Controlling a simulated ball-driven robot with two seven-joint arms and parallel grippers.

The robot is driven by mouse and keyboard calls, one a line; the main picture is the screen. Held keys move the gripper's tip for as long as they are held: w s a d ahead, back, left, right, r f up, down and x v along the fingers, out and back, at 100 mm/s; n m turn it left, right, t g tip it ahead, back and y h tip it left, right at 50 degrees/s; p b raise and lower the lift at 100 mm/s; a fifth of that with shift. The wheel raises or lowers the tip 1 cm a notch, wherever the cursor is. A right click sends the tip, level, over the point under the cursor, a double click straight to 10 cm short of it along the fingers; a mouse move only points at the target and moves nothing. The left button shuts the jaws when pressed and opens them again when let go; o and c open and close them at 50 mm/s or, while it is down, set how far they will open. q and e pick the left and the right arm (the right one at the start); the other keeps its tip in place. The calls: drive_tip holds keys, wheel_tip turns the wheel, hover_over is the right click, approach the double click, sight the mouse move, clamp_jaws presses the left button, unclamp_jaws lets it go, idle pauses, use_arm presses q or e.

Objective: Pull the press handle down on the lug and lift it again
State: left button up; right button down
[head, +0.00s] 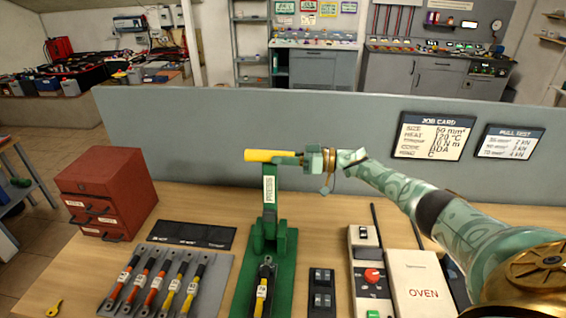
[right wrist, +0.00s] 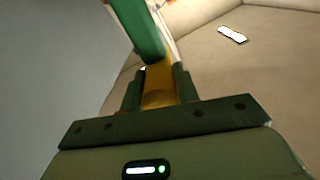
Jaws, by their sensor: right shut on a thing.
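The green press (head: 281,240) stands on the bench with its labelled lever arm upright. My right gripper (head: 305,160) is at the right end of the handle. In the right wrist view the yellow handle (right wrist: 158,88) lies between the two fingers, which are shut on it. The green lever (right wrist: 140,30) runs away beyond them. My left gripper is not in view.
Left of the press is a grey rack (head: 222,275) with several tagged cables, and a red drawer box (head: 105,190). To the right are a black switch block (head: 321,292), a tester with a red knob (head: 371,276) and an oven (head: 420,284). A grey partition (head: 200,135) stands behind.

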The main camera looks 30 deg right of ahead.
drive_tip(key=shift+w+d+f, duration=0.1)
idle(0.3)
drive_tip(key=c, duration=1.1)
unclamp_jaws()
drive_tip(key=shift+o, duration=0.2)
drive_tip(key=b+v, duration=0.3)
drive_tip(key=v, duration=1.3)
drive_tip(key=shift+d, duration=0.1)
